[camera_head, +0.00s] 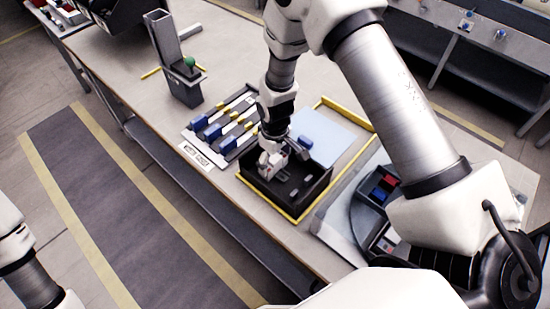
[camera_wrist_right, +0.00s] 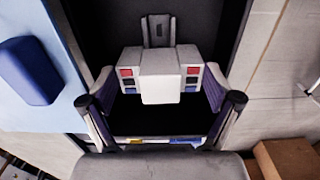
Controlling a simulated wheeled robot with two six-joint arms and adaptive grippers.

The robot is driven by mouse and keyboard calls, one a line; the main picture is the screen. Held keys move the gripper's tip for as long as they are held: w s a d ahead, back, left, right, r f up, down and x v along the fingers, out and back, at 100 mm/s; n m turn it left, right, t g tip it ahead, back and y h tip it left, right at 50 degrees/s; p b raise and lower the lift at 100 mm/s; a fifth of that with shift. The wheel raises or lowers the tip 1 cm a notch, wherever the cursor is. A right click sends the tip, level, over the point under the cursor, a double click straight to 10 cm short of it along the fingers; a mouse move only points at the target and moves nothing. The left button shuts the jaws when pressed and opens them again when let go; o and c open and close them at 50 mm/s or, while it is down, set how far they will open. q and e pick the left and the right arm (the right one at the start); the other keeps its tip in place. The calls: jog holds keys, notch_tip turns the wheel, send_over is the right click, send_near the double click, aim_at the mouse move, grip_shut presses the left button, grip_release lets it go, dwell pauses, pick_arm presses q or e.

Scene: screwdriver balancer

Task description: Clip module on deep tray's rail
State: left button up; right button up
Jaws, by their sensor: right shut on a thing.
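My right gripper (camera_head: 271,160) reaches down into the black deep tray (camera_head: 318,190) in the head view. In the right wrist view the right gripper (camera_wrist_right: 160,103) is shut on a light grey module (camera_wrist_right: 160,88) with red and blue terminals on both sides. The module is over the tray's dark interior. A grey upright piece (camera_wrist_right: 158,30) shows just beyond the module; I cannot tell whether it is the rail or whether the module touches it. In the head view the gripper mostly hides the module. Only part of my left arm shows at the lower left, without its gripper.
A yellow frame (camera_head: 268,205) surrounds the tray, with a pale blue mat (camera_head: 325,130) behind it. A blue piece (camera_wrist_right: 28,70) lies beside the tray.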

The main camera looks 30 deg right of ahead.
jog(key=shift+s+f, duration=0.1)
jog(key=shift+f, duration=0.05)
dwell(0.5)
jog(key=o, duration=1)
jog(key=shift+r, duration=0.3)
notch_tip(320, 180, up, 11)
jog(key=shift+r, duration=0.2)
